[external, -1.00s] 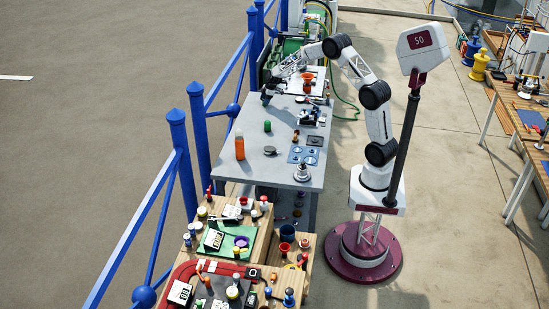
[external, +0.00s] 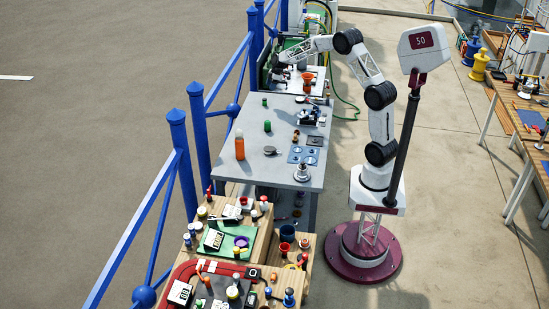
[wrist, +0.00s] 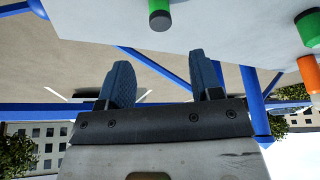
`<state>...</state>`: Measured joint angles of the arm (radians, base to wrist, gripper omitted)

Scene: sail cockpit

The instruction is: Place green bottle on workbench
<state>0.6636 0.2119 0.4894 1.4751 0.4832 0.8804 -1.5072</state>
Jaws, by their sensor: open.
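A small dark green upright item (external: 264,101) stands on the grey workbench (external: 240,172) near its far left edge. A second, larger green item (external: 267,126) stands nearer along the same bench. I cannot tell for sure which is the green bottle. The wrist view shows a green piece with a dark grey end (wrist: 159,18) at the top, partly cut off, and another green piece (wrist: 309,28) at the right. My gripper (external: 274,72) is beyond the smaller green item and apart from it. In the wrist view its fingers (wrist: 164,85) are spread, with nothing between them.
An orange bottle (external: 240,146) stands at the bench's left side. A black device (external: 311,116), a blue tray (external: 303,155) and a silver pot (external: 302,173) stand to the right. A blue railing (external: 160,215) runs along the left. The bench's middle has free room.

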